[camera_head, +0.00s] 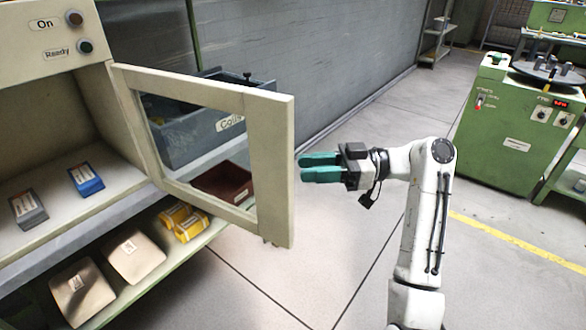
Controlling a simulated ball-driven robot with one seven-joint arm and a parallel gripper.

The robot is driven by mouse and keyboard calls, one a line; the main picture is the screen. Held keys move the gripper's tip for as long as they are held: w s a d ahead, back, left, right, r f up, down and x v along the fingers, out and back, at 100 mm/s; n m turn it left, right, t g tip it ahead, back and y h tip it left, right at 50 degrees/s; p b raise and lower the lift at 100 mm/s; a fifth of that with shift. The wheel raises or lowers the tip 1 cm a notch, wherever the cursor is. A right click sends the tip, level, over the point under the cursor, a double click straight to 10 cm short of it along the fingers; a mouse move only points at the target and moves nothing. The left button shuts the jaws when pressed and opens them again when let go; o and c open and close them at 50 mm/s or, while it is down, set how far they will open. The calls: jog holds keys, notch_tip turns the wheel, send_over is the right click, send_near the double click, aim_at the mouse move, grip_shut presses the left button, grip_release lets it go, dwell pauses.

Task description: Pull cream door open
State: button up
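The cream door (272,165) has a wide frame around a clear pane. It stands swung out from the cream cabinet (60,75), hinged at its left side, with its free edge toward the right. My gripper (302,167) is just right of that free edge, with its teal fingers pointing left at it. The two fingers look parted, with nothing seen between them. A small strip of floor shows between the fingertips and the door in this view; the true depth gap is hard to judge. No handle on the door is clearly visible.
Blue and grey boxes lie on the cabinet's inner shelf (115,180); yellow packs (184,222) and tan parcels sit below. A blue-grey bin (200,140) and dark red tray (222,182) show through the pane. A green machine (515,130) stands right. Floor around my arm is clear.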

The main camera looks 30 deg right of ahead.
jog(key=shift+v, duration=2.7)
jog(key=s+a+f+m+g+h+p, duration=0.2)
jog(key=s+a+f+m+h+p, duration=0.15)
jog(key=f, duration=0.55)
jog(key=s+a+f+m+g+h+p, duration=0.2)
jog(key=s+a+f+m+h, duration=0.25)
jog(key=f, duration=0.35)
jog(key=s+f+m+g+h+p, duration=0.1)
jog(key=s+h, duration=0.3)
jog(key=s, duration=0.5)
jog(key=s+f+m+g+h+p, duration=0.2)
jog(key=s+m+h+p, duration=0.1)
jog(key=s, duration=0.7)
jog(key=shift+s+a+f+m+g+h+p, duration=0.3)
jog(key=shift+a+g+h+p, duration=0.1)
jog(key=shift+a+h+p, duration=0.15)
jog(key=shift+d, duration=0.15)
